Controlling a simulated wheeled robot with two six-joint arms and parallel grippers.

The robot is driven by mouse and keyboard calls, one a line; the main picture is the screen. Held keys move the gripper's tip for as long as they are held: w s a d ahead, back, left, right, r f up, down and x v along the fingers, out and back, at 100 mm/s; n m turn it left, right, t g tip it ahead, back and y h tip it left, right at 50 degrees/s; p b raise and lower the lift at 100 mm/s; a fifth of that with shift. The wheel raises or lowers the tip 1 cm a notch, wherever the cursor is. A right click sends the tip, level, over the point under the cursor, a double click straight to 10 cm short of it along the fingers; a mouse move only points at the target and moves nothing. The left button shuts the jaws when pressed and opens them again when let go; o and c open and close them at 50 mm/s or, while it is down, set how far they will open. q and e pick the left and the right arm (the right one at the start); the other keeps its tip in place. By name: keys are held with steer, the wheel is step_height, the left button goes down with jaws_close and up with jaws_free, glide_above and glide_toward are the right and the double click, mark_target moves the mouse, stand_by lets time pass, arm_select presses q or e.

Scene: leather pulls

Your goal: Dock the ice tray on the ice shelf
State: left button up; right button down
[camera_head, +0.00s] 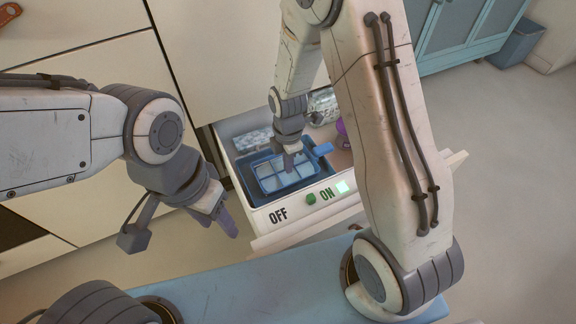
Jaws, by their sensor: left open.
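The ice tray (271,183) is light blue with several pale cells. It lies inside a darker blue recess (312,183), seemingly the ice shelf, in the pulled-out drawer; whether it is seated fully there I cannot tell. A blue tab (322,149) shows at its right side. My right gripper (289,163) points down over the tray's far part and hides some of it; whether its fingers are shut on the tray is too small to tell. My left gripper (228,220) is open and empty, left of the drawer and apart from the tray.
The drawer front (290,215) carries OFF and ON labels, a green knob (310,198) and a lit square by ON. A silvery jar (322,103) and a purple item (341,128) stand behind the tray. Pale cabinet fronts (85,55) are at left; floor is clear at right.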

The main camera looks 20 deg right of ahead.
steer(key=shift+f, duration=0.1)
steer(key=c, duration=1.1)
jaws_free()
step_height(320, 180, up, 11)
steer(key=p, duration=0.7)
steer(key=s+a+r+m, duration=0.2)
steer(key=s+r+m, duration=0.2)
steer(key=s, duration=0.3)
steer(key=s+a+r+m, duration=0.3)
steer(key=s+r+m, duration=0.1)
steer(key=s+r, duration=0.2)
steer(key=s+a+r+m+y, duration=0.1)
steer(key=s+a+r+m, duration=0.2)
steer(key=s+r+m, duration=0.2)
steer(key=shift+s+r, duration=0.2)
steer(key=shift+s, duration=1.2)
